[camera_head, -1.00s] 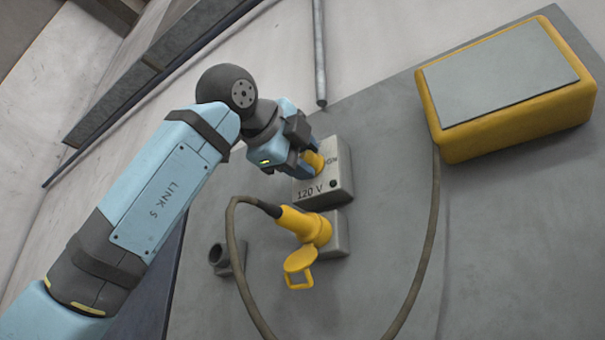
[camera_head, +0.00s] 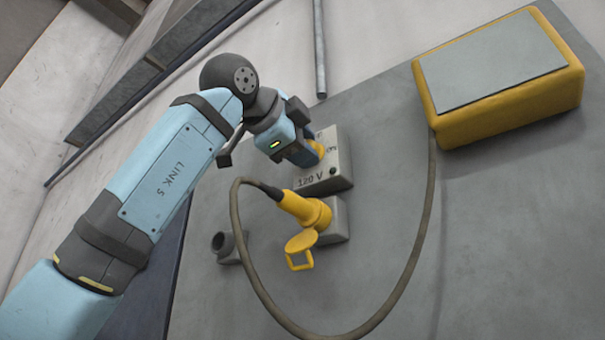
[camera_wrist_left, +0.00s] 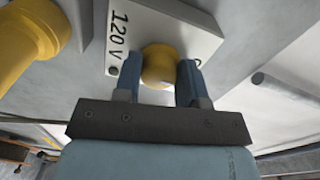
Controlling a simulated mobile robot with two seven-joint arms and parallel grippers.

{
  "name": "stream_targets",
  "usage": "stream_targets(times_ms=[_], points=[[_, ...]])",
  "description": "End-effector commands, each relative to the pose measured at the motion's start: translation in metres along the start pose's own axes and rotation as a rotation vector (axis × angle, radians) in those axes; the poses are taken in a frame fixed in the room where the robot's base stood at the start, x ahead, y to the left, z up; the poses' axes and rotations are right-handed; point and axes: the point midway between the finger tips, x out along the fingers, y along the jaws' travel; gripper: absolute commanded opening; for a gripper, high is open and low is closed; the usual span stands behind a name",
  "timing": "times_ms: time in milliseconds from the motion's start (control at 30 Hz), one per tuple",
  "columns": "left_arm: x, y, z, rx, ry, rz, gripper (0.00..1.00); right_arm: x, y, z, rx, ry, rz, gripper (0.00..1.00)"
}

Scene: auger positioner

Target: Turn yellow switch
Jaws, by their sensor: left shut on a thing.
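The yellow switch (camera_head: 317,149) is a round knob on a grey-white box (camera_head: 338,170) marked "120 V" and "ON". My left gripper (camera_head: 312,152) is shut on the switch, coming from the left and hiding much of it. In the left wrist view the yellow switch (camera_wrist_left: 158,66) sits between the two blue fingers of my left gripper (camera_wrist_left: 160,78), one on each side. The box (camera_wrist_left: 200,35) shows behind it. My right gripper is not in view.
Below the box a yellow plug (camera_head: 305,209) with a grey cable (camera_head: 243,255) sits in a socket with a hanging yellow cap (camera_head: 300,247). A grey pipe stub (camera_head: 222,244) is at the left. A yellow case (camera_head: 505,75) is at the upper right.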

Motion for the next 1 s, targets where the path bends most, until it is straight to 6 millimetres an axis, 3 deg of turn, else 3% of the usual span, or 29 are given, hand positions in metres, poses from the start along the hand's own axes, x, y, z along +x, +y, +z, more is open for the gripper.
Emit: stream_targets(times_ms=[133,167,233,533,667,1000], points=[[0.000,-0.001,0.000,-0.001,0.000,-0.001,0.14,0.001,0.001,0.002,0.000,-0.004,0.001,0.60],[0.000,-0.001,0.000,-0.001,0.000,-0.001,0.44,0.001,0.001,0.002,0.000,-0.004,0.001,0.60],[0.000,0.000,0.000,-0.001,0.000,-0.001,0.60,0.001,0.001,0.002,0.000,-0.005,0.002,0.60],[-0.001,0.000,0.000,0.000,0.000,-0.001,0.61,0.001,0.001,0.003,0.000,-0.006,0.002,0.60],[-0.011,-0.001,0.001,0.000,-0.001,-0.001,0.61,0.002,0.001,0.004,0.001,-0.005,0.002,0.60],[-0.085,0.000,0.001,0.002,0.000,-0.004,0.61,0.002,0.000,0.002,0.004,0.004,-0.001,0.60]])
